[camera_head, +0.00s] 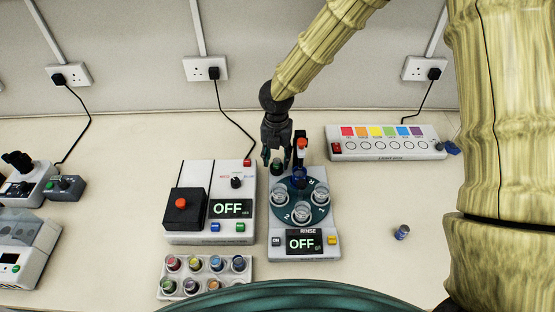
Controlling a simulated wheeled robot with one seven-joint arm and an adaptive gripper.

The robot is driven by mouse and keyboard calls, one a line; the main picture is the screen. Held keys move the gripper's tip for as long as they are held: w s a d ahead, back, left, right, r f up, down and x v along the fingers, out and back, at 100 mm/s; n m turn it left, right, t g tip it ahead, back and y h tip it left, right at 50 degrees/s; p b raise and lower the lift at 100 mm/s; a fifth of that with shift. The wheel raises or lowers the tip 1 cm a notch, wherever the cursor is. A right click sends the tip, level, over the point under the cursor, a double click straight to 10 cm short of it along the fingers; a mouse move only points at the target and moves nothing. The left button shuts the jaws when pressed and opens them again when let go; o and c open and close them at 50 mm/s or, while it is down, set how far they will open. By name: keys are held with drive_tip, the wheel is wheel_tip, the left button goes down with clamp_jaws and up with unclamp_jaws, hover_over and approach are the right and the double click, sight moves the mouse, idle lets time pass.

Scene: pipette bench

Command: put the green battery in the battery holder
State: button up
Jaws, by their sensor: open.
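My gripper (277,160) points down at the back of the white rinse machine (318,252), above its dark teal carousel. Its fingers are apart, around or just above a small jar (277,168) at the carousel's back left; I cannot tell whether they touch it. I cannot pick out a green battery for certain. A green-topped cylinder (168,286) sits in the front left place of a white rack (247,290) among several cylinders with coloured tops. I cannot tell whether these are batteries. No part is clearly recognisable as the battery holder.
A white machine with an OFF display (231,208) stands left of the rinse machine. A panel with coloured squares (387,152) lies at the back right. A small blue cylinder (402,232) stands alone on the right. Instruments stand far left. The right-hand bench is mostly clear.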

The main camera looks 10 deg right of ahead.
sight(277, 160)
wheel_tip(277, 160, up, 11)
drive_tip(key=b, duration=0.2)
idle(0.3)
idle(0.3)
